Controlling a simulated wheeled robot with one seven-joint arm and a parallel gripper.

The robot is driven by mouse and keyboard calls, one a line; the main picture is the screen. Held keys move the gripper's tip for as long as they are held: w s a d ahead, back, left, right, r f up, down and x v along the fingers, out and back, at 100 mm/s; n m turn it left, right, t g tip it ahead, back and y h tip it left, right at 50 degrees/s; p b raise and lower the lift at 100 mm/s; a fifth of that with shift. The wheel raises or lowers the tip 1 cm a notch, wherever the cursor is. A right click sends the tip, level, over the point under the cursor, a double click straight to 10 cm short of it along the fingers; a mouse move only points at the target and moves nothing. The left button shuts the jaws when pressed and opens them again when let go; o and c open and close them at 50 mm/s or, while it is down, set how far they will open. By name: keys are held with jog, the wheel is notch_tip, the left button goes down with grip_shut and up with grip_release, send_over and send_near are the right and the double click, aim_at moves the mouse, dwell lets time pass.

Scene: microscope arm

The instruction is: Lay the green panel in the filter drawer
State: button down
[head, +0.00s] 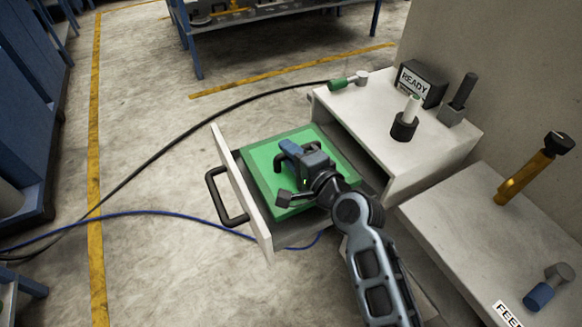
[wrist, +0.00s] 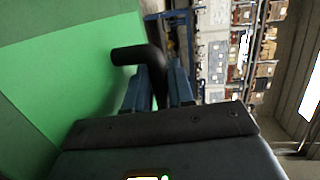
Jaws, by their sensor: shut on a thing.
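The green panel (head: 263,160) is over the open filter drawer, inside or just above its walls. I cannot tell whether it touches the drawer floor. The drawer (head: 242,192) is pulled out from the white cabinet, with a black handle on its front. My gripper (head: 287,156) is above the panel, shut on the panel's black handle (head: 280,164). In the wrist view, that handle (wrist: 128,55) runs between the blue fingers (wrist: 161,77), beside the green surface (wrist: 60,85). My gripper and arm hide part of the panel's right side.
The white cabinet (head: 387,156) carries a READY box (head: 420,84), a green-handled tool (head: 347,80) and upright pieces. A lower grey bench (head: 470,235) holds a yellow post (head: 522,180) and a blue-ended tool (head: 546,290). Cables (head: 140,180) cross the floor left of the drawer.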

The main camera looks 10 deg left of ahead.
jog(key=shift+f+b, duration=0.55)
jog(key=shift+f, duration=1.2)
jog(key=shift+f, duration=0.2)
jog(key=c, duration=1)
grip_release()
jog(key=shift+o, duration=0.2)
jog(key=shift+r, duration=0.25)
jog(key=v, duration=1.2)
jog(key=shift+p, duration=0.3)
